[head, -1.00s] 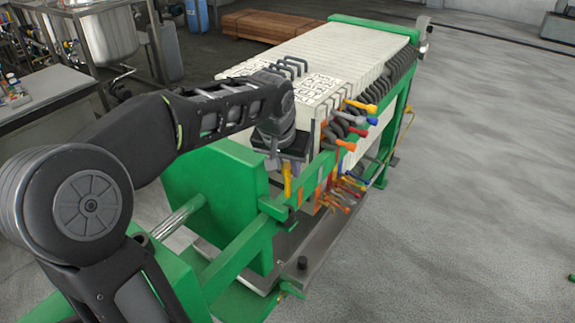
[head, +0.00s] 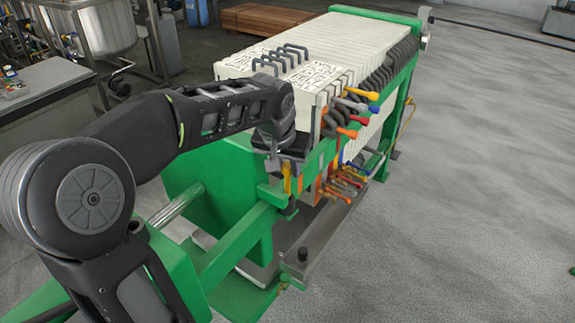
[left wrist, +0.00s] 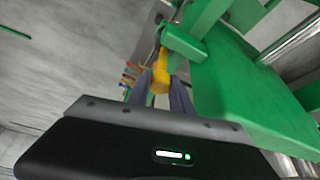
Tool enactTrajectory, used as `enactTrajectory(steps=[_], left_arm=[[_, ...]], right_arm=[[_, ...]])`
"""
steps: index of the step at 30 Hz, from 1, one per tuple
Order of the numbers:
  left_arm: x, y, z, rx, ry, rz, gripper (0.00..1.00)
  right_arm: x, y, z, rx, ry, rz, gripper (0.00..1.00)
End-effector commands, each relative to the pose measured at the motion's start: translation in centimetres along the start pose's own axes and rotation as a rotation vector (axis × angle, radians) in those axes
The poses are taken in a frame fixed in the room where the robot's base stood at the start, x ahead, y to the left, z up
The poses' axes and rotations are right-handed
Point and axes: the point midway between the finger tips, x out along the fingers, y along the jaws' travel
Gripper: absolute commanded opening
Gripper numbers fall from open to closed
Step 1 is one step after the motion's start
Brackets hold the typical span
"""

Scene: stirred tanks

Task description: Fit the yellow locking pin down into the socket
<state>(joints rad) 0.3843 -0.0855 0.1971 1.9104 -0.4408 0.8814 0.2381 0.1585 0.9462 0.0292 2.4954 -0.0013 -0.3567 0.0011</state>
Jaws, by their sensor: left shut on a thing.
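The yellow locking pin (left wrist: 159,78) is held between the fingers of my left gripper (left wrist: 162,92) in the left wrist view. In the head view the pin (head: 287,181) shows as a small yellow strip below my left gripper (head: 288,168). A green bracket (head: 271,193) on the machine's side rail is right beside the pin and just below it. The bracket also shows in the left wrist view (left wrist: 184,42), close to the pin's far end. The socket opening is hidden, and I cannot tell whether the pin's tip is inside it. My right gripper is not in view.
The filter press has a green side rail (head: 232,240) and a stack of white plates (head: 345,50). Several coloured valve handles (head: 360,105) stick out at its right side. A metal trough (head: 318,235) lies below. The grey floor (head: 480,180) at right is clear.

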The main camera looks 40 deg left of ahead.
Motion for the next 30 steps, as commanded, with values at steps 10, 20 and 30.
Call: enactTrajectory(steps=[10, 20, 30], left_arm=[[1.7, 0.0, 0.8, 0.0, -0.003, 0.0, 0.0], [3.4, 0.1, 1.7, 0.0, -0.014, 0.001, 0.0], [4.3, 0.0, 2.1, -0.001, -0.016, 0.0, 0.0]], right_arm=[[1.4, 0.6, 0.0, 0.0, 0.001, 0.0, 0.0], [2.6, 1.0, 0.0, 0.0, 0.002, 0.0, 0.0], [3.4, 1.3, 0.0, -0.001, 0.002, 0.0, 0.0]])
